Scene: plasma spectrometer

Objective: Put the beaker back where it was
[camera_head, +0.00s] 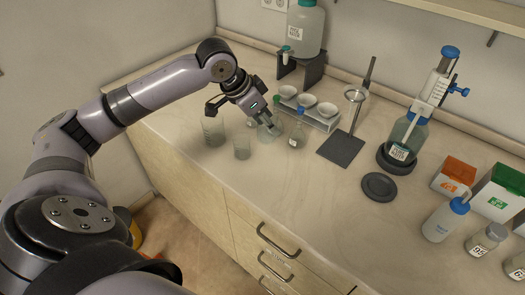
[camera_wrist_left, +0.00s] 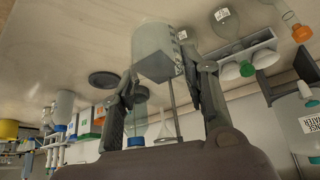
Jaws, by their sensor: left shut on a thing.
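My left gripper (camera_head: 264,116) reaches down over the counter from the left. It is shut on a clear glass beaker (camera_head: 269,132), partly hidden by the fingers. The left wrist view shows the beaker (camera_wrist_left: 153,48) between the two fingers (camera_wrist_left: 160,70). The beaker looks upright at counter level; I cannot tell whether its base touches the surface. My right gripper is not in view.
Behind are a rack of white cups (camera_head: 322,122) and a large water jug (camera_head: 303,32). A funnel stand (camera_head: 341,150) and dispenser bottle (camera_head: 405,135) are farther right.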

